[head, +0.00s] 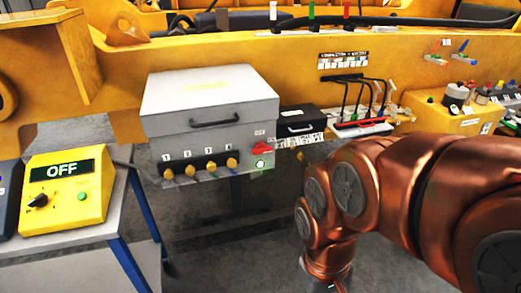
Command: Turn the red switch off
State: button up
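The red switch (261,148) is a small red rotary handle on the right end of the front panel of a grey metal box (208,92). It looks turned roughly sideways. A tiny label above it is too small to read surely. My copper-coloured arm reaches in from the right and bends downward, right of the box and apart from the switch. The fingers of my gripper are below the bottom edge of the picture.
Several brass knobs (191,171) line the box's front. A yellow unit (67,190) reading "OFF" stands on a blue-legged table (115,225) at left. A black case (301,122) and a cabled panel (362,128) sit right of the box. Grey floor shows below the box.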

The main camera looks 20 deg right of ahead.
aim_at(259, 148)
jog(key=z, duration=0.05)
jog(key=k, duration=1.1)
jog(key=u, duration=0.85)
jog(key=i, duration=1.3)
jog(key=z, duration=0.6)
